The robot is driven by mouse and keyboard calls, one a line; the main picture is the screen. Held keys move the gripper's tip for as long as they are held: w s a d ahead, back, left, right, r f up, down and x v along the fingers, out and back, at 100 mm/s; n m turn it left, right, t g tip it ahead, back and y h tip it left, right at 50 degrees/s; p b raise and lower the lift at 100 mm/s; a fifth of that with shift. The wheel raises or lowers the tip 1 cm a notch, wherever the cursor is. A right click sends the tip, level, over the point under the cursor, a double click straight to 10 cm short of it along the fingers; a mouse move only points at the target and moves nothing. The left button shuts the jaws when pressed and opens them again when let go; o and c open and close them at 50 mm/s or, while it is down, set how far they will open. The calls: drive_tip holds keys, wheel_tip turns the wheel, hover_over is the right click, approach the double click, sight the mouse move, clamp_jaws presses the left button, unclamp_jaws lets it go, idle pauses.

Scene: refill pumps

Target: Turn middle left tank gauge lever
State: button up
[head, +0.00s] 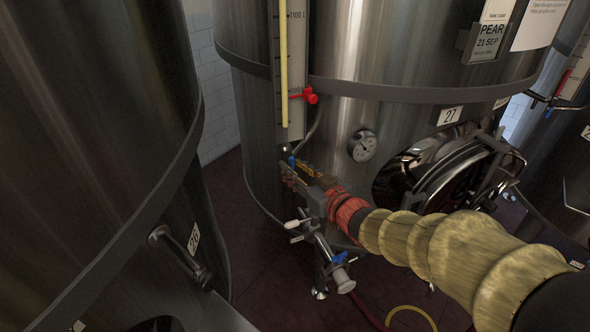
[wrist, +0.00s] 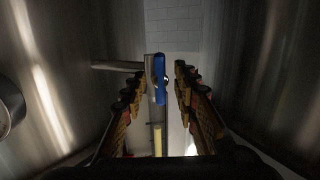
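The middle tank (head: 400,50), labelled 27, carries an upright gauge with a yellow tube (head: 283,65) on its left side. A small blue lever (head: 292,161) sits at the gauge's lower end. My gripper (head: 300,176) is close to this lever in the head view and partly covers the fittings there. In the wrist view the blue lever (wrist: 160,78) stands between my two spread fingers, with a gap on each side. My gripper (wrist: 156,88) is open, and no finger visibly touches the lever. A red lever (head: 304,95) sits higher on the gauge, pointing right.
Another steel tank (head: 90,130) stands close at the left, with a valve (head: 180,257) on it. A dial (head: 362,146) and a round hatch (head: 450,170) are on the middle tank's front.

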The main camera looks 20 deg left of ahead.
drive_tip(key=v, duration=1.2)
drive_tip(key=shift+f, duration=0.1)
